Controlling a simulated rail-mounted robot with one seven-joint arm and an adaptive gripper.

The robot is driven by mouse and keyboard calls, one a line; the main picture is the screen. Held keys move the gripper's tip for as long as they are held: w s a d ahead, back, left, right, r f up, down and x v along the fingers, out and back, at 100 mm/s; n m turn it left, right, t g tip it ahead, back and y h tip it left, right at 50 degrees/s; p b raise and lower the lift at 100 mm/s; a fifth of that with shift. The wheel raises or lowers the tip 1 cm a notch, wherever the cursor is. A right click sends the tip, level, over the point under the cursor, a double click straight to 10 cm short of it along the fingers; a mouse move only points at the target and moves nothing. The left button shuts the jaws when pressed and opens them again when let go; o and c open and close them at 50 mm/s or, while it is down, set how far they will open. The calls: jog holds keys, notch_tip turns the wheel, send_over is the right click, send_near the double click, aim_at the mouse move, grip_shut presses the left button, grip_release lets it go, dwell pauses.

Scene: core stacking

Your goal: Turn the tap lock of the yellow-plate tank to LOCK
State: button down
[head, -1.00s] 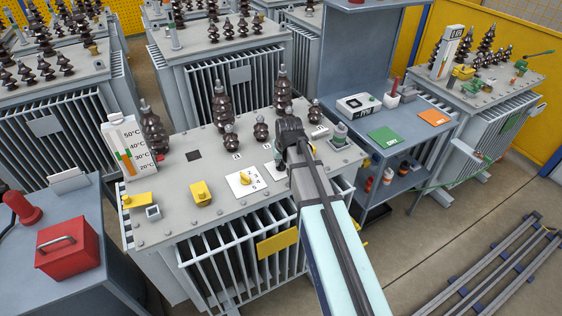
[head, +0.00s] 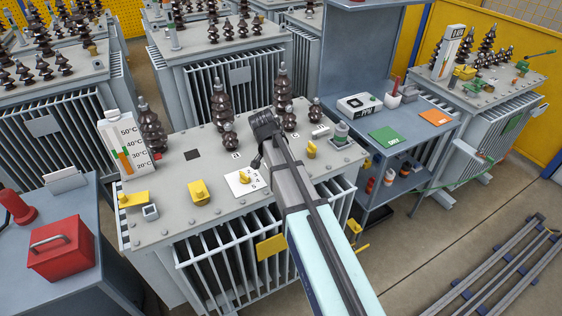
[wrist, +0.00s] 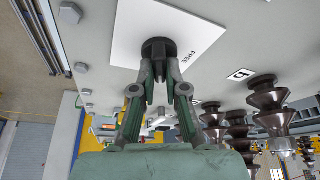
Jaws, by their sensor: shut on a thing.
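The yellow-plate tank (head: 215,160) stands in the middle of the head view, with its yellow plate (head: 271,247) on the front. On its lid are a numbered white dial with a yellow knob (head: 243,177) and, farther right, another yellow fitting (head: 311,149). My gripper (head: 257,163) is low over the lid, just right of the numbered dial. In the wrist view my gripper (wrist: 160,70) is shut on a dark round tap lock knob (wrist: 158,48) on a white plate (wrist: 190,30). Lettering beside the knob seems to read FREE upside down. Any LOCK mark is hidden.
Dark ribbed bushings (head: 220,105) rise close behind my gripper and also show in the wrist view (wrist: 270,105). A thermometer gauge (head: 126,148) stands at the lid's left. A bench with a red toolbox (head: 61,246) is front left; a grey shelf (head: 410,145) stands right.

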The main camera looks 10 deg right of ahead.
jog(key=m+g, duration=0.1)
jog(key=m, duration=0.1)
jog(key=m+b, duration=0.1)
jog(key=m, duration=0.1)
jog(key=shift+m+g+h, duration=0.3)
jog(key=shift+m+g, duration=0.1)
dwell(0.4)
jog(key=c, duration=1.2)
grip_release()
jog(key=v, duration=1.2)
